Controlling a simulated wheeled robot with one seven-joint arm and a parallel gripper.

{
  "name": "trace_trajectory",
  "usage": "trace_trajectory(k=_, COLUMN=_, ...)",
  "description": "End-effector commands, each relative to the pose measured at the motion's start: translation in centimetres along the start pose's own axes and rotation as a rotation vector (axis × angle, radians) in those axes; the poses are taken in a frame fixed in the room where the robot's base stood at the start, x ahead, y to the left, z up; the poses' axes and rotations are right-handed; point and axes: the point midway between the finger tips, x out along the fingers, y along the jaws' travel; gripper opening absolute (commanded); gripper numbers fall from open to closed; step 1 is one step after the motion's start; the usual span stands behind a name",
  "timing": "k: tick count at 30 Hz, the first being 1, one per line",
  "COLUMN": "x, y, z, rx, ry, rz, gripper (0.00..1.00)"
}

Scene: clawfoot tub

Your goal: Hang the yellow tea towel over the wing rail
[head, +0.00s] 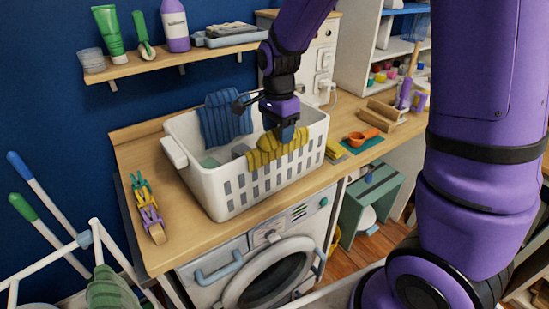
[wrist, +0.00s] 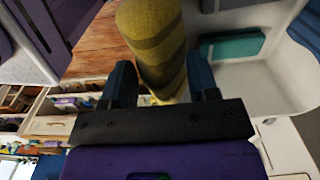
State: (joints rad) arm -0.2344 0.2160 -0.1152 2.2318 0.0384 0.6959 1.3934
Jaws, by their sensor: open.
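The yellow tea towel (head: 265,152), with darker stripes, hangs over the front rim of the white laundry basket (head: 245,188). My gripper (head: 285,132) is at the rim above the towel's right part, pointing down. In the wrist view the towel (wrist: 155,40) bulges between the two dark fingers of my gripper (wrist: 162,72), which are apart on either side of it. A white drying rack (head: 48,264) stands at the lower left, partly cut off by the frame. I cannot tell which of its bars is the wing rail. A green cloth (head: 112,290) hangs on it.
A blue cloth (head: 226,116) hangs over the basket's back rim. An orange scoop (head: 362,137) lies to the right. A washing machine (head: 270,262) is below. A shelf (head: 165,63) with bottles hangs behind.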

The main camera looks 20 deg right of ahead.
Motion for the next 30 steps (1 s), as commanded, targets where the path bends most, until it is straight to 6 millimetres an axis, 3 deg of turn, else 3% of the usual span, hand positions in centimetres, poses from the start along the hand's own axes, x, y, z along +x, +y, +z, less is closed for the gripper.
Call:
trace_trajectory(k=5, x=0.0, y=0.0, z=0.0, rx=0.0, ry=0.0, rz=0.0, gripper=0.52)
trace_trajectory(k=12, x=0.0, y=0.0, z=0.0, rx=0.0, ry=0.0, rz=0.0, gripper=0.0)
trace_trajectory(k=30, x=-0.52, y=-0.02, z=0.0, rx=0.0, ry=0.0, rz=-0.001, gripper=0.0)
